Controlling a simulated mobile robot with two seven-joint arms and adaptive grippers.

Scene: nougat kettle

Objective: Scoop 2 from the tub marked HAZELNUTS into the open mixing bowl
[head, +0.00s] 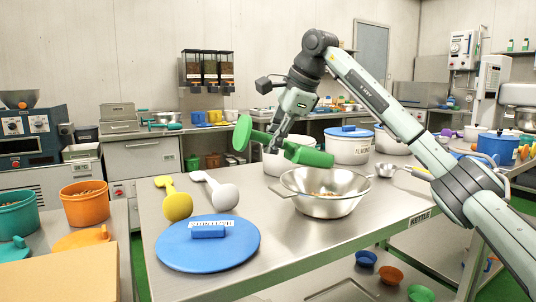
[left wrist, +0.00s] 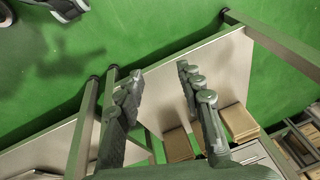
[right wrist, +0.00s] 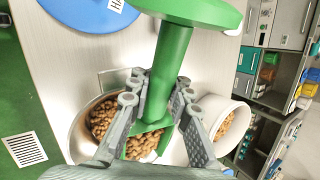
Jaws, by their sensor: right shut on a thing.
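My right gripper (head: 285,132) is shut on the handle of a green scoop (head: 308,155), held above the back left of the mixing bowl. In the right wrist view the scoop (right wrist: 170,70) shows brown nuts at its mouth. The open steel mixing bowl (head: 325,208) has two side handles and some nuts inside. An open white tub (head: 278,166) stands behind it, partly hidden by the scoop. The right wrist view shows nuts in this tub (right wrist: 238,138); its marking is not visible. A blue lid (head: 180,250) with a label lies at the front left. My left gripper (left wrist: 155,85) is open and empty.
A yellow scoop (head: 178,205) and a white scoop (head: 223,195) lie left of the bowl. A closed white tub (head: 348,150) with a blue lid stands behind. Orange (head: 86,210) and teal (head: 17,220) tubs stand on the left table. The front right tabletop is clear.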

